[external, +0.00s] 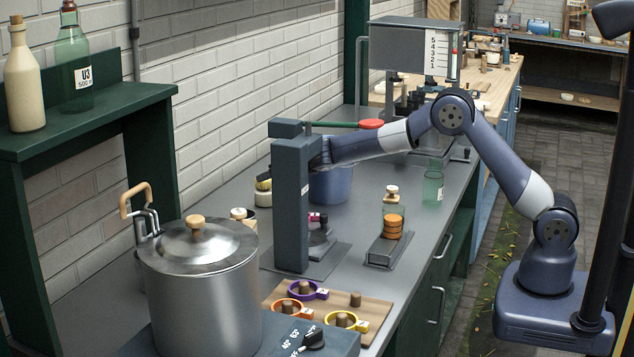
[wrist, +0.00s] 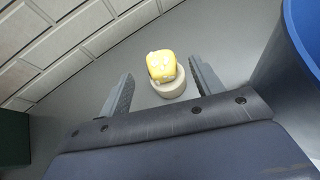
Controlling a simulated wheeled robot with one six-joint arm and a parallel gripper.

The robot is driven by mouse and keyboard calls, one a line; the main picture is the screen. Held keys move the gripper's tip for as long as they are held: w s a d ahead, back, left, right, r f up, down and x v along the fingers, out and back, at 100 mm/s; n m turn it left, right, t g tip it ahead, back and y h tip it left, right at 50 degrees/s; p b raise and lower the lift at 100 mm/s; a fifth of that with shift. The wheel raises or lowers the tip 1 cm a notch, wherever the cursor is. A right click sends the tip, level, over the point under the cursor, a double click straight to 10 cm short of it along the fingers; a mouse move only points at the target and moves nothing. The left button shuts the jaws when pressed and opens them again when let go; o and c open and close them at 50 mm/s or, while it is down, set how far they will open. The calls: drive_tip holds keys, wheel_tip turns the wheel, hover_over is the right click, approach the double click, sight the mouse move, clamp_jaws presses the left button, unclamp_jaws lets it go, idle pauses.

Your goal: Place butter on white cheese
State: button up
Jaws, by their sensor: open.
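The butter (wrist: 161,66), a yellow rounded block with pale patches, rests on top of the white cheese (wrist: 172,88), a pale round piece standing on the grey counter. The butter looks slightly off-centre on the cheese. My gripper (wrist: 160,72) is open, its two fingers apart to the left and right of the stack in the wrist view.
The grey press column (external: 292,205) stands in front of my wrist. A blue bucket (wrist: 306,30) is close on the right in the wrist view. The brick wall (wrist: 60,40) is at the left. A large steel pot (external: 200,280) stands in the foreground.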

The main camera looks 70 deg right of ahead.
drive_tip(key=v, duration=0.6)
drive_tip(key=shift+s+b, duration=0.3)
drive_tip(key=shift+b, duration=0.15)
